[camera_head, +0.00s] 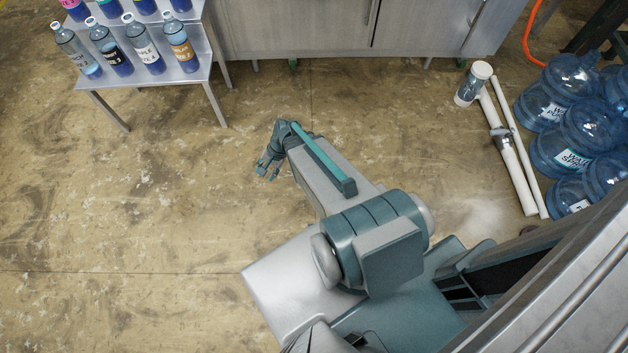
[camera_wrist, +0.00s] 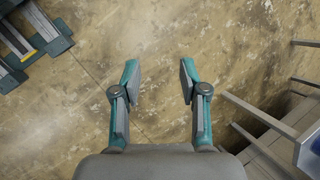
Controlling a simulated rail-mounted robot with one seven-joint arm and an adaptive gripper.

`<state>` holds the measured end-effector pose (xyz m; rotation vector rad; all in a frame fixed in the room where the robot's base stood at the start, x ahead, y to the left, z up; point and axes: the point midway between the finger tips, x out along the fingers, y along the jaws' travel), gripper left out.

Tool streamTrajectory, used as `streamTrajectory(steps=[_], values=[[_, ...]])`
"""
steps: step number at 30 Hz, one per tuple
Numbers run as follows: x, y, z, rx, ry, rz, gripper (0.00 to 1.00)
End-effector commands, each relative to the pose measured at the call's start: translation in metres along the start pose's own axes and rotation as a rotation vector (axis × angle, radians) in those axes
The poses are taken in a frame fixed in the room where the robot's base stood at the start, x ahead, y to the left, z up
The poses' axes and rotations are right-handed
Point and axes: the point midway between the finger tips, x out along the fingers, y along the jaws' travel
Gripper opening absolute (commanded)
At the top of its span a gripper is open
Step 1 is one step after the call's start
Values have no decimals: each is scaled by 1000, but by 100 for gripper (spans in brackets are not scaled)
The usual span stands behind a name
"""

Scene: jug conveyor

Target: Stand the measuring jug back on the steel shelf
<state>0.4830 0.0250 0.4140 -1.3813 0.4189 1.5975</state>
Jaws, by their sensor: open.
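My gripper (camera_head: 267,173) hangs over bare floor in the head view, below and to the right of a stepped steel shelf (camera_head: 202,78). In the wrist view my gripper (camera_wrist: 158,78) is open, with nothing between its fingers. Metal bars (camera_wrist: 262,112) at the right edge of the wrist view look like part of this shelf. I cannot make out a measuring jug in either view.
A grey cabinet (camera_head: 300,28) stands at the back. The concrete floor (camera_head: 130,210) at the left and centre is clear.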

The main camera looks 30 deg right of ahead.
Motion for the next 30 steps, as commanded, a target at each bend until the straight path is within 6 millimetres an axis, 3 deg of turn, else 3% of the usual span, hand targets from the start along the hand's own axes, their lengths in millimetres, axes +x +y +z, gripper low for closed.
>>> streamTrajectory(steps=[1,6,9,12,18,26,30], values=[[14,36,25,-102,-38,102,43],[31,145,81,-448,-189,414,43],[28,193,101,-603,-278,552,43],[21,224,112,-709,-347,645,43],[15,248,118,-791,-405,716,43],[15,247,118,-791,-404,715,43],[4,243,121,-790,-403,714,43]])
